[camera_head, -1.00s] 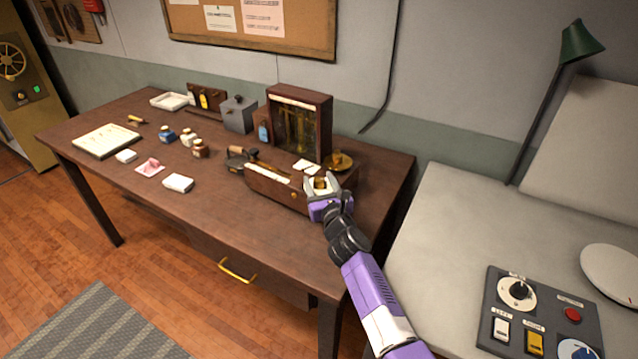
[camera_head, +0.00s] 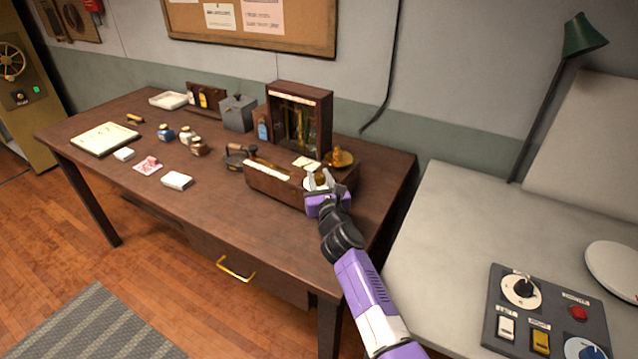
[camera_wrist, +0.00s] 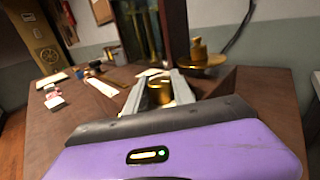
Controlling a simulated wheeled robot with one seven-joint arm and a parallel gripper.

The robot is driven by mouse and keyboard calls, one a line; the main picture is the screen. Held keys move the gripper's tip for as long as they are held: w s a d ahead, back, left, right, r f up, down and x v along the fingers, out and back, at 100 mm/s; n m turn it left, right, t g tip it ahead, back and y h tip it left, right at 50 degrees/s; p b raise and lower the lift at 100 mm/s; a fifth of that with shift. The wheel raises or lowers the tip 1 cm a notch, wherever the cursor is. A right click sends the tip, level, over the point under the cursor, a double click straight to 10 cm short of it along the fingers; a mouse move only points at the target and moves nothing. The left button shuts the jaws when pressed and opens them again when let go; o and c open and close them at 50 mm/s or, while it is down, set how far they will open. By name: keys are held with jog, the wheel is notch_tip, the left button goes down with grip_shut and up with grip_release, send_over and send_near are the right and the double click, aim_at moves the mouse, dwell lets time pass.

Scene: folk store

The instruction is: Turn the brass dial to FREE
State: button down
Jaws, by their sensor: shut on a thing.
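The brass dial (camera_wrist: 160,93) shows in the wrist view as a short brass cylinder between the fingers of my gripper (camera_wrist: 160,92). My gripper is shut on it. In the head view my gripper (camera_head: 318,184) is at the right end of the low wooden box (camera_head: 277,188) on the desk, and its fingers mostly hide the dial. The lettering around the dial, FREE included, cannot be read in either view.
Behind the box stands a wooden glass-fronted case (camera_head: 300,118). A brass weight on a round pan (camera_head: 339,159) sits close behind my gripper. Small bottles and white blocks lie to the left on the desk (camera_head: 225,215). A control panel (camera_head: 545,315) lies at the right.

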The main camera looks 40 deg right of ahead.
jog(key=b, duration=0.1)
jog(key=m+g+h+b, duration=0.1)
jog(key=b, duration=0.1)
jog(key=shift+w+a+f+h, duration=0.15)
jog(key=shift+f+h, duration=0.15)
jog(key=shift+m+g+h+b, duration=0.4)
jog(key=shift+m+h+b, duration=0.1)
jog(key=shift+b, duration=0.4)
jog(key=shift+r, duration=0.25)
jog(key=c, duration=1.1)
grip_release()
jog(key=shift+s, duration=0.2)
jog(key=v, duration=0.7)
jog(key=shift+s+a, duration=0.2)
jog(key=shift+a, duration=0.05)
